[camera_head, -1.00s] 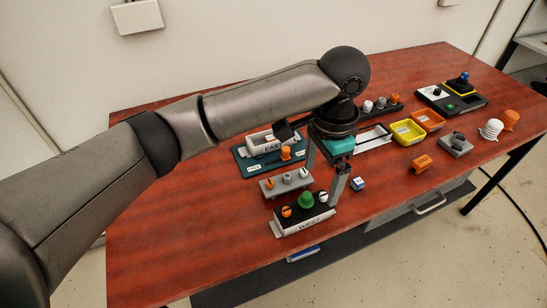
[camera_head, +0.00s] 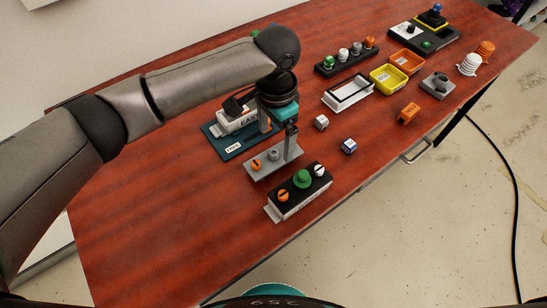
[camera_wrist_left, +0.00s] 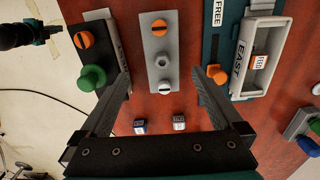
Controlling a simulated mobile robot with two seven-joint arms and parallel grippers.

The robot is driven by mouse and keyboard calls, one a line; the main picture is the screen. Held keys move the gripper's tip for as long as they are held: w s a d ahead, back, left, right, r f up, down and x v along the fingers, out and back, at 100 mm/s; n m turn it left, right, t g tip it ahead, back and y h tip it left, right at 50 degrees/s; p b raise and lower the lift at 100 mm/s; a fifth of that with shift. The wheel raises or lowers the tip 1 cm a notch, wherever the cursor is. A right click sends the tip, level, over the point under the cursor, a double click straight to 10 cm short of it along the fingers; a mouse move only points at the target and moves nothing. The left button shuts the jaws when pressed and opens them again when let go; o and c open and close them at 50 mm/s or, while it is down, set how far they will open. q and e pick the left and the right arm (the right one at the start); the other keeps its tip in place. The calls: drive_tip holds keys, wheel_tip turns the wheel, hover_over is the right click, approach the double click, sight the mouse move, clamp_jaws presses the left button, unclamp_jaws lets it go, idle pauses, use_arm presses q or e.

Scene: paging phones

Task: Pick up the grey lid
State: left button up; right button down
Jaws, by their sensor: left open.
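A small round grey lid (camera_head: 273,155) sits in the middle of a grey holder (camera_head: 262,174), beside an orange slotted knob (camera_head: 256,164). In the left wrist view the grey lid (camera_wrist_left: 163,62) lies between an orange knob (camera_wrist_left: 159,27) and a white slotted knob (camera_wrist_left: 165,89). My left gripper (camera_head: 277,146) is open and empty above the holder. In the wrist view its fingers (camera_wrist_left: 161,75) stand apart on either side of the holder, with the lid between them. A finger hides the white knob in the head view. My right gripper is out of view.
The black WEST box (camera_head: 299,194) with a green knob (camera_head: 302,179) stands in front. The EAST box (camera_head: 236,121) on a teal base (camera_head: 222,153) is behind. Two small cubes, white (camera_head: 321,122) and blue-white (camera_head: 349,146), lie to the right. A black rack (camera_head: 347,62) stands farther back.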

sight(274, 152)
use_arm(q)
wheel_tip(274, 152, down, 2)
wheel_tip(274, 152, down, 4)
drive_tip(key=shift+w+a+f+b, duration=0.1)
drive_tip(key=shift+a+f+b, duration=0.1)
drive_tip(key=shift+b, duration=0.4)
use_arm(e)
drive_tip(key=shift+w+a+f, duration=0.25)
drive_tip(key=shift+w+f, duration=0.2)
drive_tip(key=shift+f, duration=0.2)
